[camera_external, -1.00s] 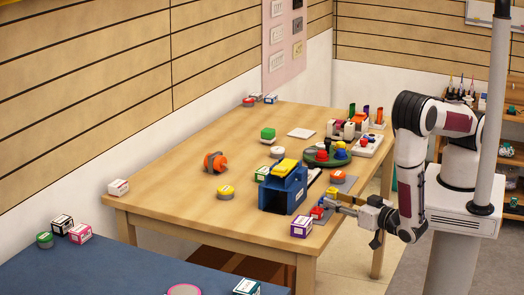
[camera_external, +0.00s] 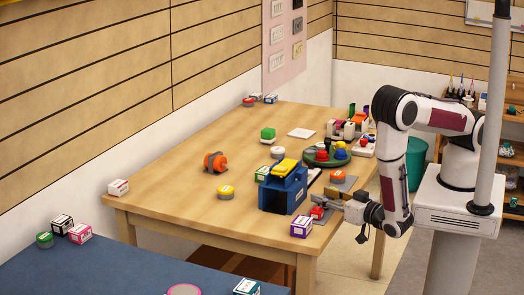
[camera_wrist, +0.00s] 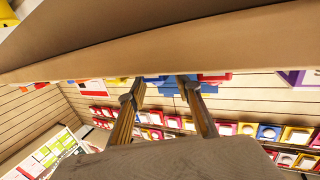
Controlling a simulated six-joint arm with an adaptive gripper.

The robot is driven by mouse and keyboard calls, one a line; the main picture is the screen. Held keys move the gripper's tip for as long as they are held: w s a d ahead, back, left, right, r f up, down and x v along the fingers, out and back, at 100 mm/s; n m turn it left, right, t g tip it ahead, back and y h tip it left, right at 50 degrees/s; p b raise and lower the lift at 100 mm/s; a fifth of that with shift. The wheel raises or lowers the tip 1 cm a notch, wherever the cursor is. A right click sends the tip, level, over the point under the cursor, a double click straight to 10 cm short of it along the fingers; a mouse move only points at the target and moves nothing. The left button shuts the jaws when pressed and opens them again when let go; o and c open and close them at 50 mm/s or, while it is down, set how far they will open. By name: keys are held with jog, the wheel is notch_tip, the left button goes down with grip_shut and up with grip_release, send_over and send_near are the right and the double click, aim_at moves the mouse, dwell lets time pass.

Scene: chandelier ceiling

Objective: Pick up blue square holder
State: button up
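A blue box-shaped holder (camera_external: 282,192) with a dark front opening and a yellow piece (camera_external: 285,167) on top stands near the table's front right edge. My gripper (camera_external: 322,203) is low at that edge, right of the box and apart from it, beside small red pieces (camera_external: 317,212) that it partly hides. In the wrist view my gripper (camera_wrist: 161,85) has two separated fingers, so it is open. A blue thing (camera_wrist: 163,82) shows between and beyond the fingertips, with red (camera_wrist: 215,77) to its right. I cannot tell whether this is the box or a smaller blue piece.
A purple-and-white box (camera_external: 301,227) stands left of my gripper. The table edge (camera_wrist: 150,45) fills the wrist view's upper part. The table's left middle is mostly clear.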

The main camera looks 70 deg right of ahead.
jog(key=shift+w, duration=0.1)
dwell(0.5)
jog(key=c, duration=0.8)
jog(key=shift+f, duration=0.1)
jog(key=shift+c, duration=0.2)
jog(key=shift+r, duration=0.3)
jog(key=shift+c, duration=0.5)
jog(key=shift+r, duration=4.75)
grip_shut()
